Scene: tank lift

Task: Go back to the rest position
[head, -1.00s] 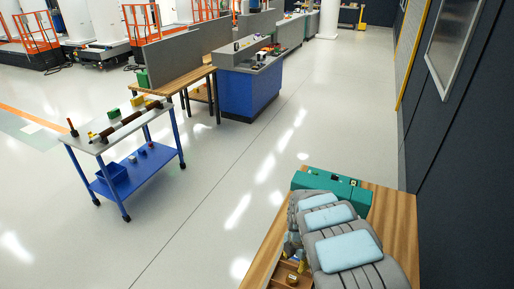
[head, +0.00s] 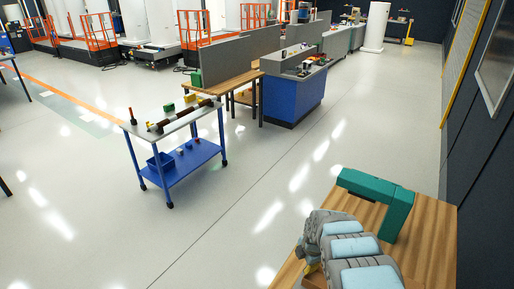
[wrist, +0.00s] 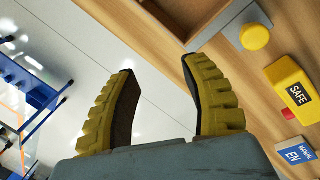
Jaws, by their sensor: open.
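My gripper (wrist: 160,95) shows in the wrist view with two yellow ribbed fingers spread apart. It is open and nothing is between the fingers. It hangs over the edge of a wooden table, with pale floor behind the fingertips. In the head view my grey and light-blue arm is folded over the wooden table (head: 436,225) at the lower right, and it mostly hides the gripper.
The wrist view shows a yellow "SAFE" block (wrist: 291,88), a yellow knob (wrist: 255,37) and a blue label (wrist: 297,152). A blue cart (head: 185,160) stands left; the floor between is clear.

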